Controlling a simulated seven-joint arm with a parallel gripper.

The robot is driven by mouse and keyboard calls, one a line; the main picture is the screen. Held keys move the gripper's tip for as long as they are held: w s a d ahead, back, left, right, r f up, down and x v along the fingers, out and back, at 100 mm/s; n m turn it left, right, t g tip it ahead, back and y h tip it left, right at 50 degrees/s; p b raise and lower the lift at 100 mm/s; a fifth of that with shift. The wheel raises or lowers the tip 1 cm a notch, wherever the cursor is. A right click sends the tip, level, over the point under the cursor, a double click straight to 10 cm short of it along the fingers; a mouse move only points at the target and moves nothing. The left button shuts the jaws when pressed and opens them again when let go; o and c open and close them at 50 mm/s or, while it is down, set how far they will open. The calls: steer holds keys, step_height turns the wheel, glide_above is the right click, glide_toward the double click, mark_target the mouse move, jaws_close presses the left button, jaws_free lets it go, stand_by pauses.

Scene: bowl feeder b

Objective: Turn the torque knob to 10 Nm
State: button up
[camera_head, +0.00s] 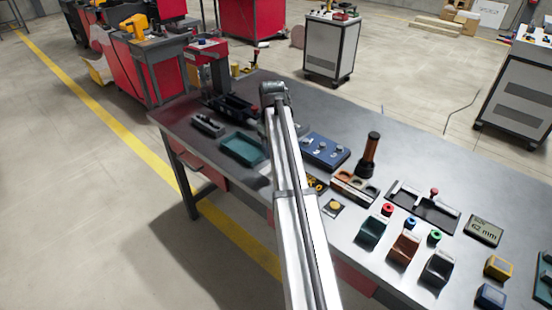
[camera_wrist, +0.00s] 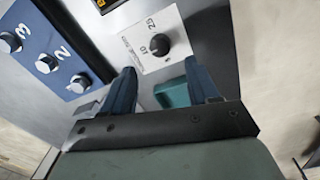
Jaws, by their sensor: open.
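The torque knob (camera_wrist: 158,44) is a round black knob on a white dial plate (camera_wrist: 172,19) in the wrist view. I cannot tell where the knob's pointer stands. My gripper (camera_wrist: 160,68) is open and empty, its two dark blue fingers spread on either side below the knob in the picture. The fingers look apart from the knob. In the head view my arm covers the knob and its plate.
A teal tray (camera_head: 242,150) lies left of my arm. A dark upright handle (camera_head: 371,152) stands farther right.

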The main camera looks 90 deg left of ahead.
step_height(320, 180, up, 6)
stand_by(0.4)
steer(key=shift+s, duration=0.1)
